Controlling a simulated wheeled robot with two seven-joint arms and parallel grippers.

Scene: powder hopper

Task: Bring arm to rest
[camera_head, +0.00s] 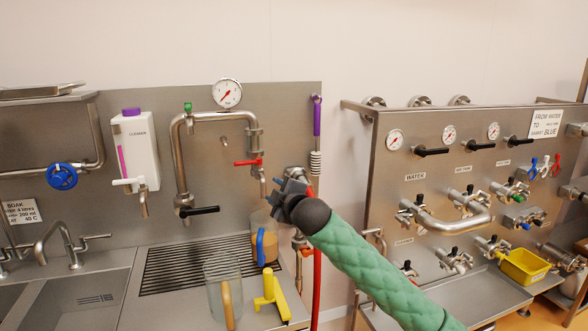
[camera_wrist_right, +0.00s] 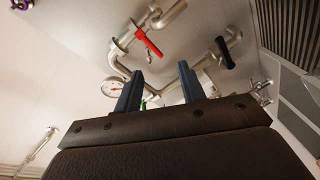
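My right arm, in a green quilted sleeve (camera_head: 375,272), reaches up from the bottom right of the head view to a dark wrist. My right gripper (camera_head: 284,192) is raised in front of the steel back panel, above the right end of the drain grate. In the right wrist view the two blue-grey fingers of this gripper (camera_wrist_right: 157,78) stand apart with nothing held between them. Pipes and a red valve handle (camera_wrist_right: 147,41) show beyond the fingertips, and I cannot tell how far away they are. My left arm and gripper are not in view.
A clear jug (camera_head: 221,289) with a tan handle, a yellow object (camera_head: 270,293) and a blue-handled jug (camera_head: 261,248) stand below my right gripper. A bent pipe (camera_head: 181,160) is to its left. A steel valve cabinet (camera_head: 385,170) stands to the right of my arm.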

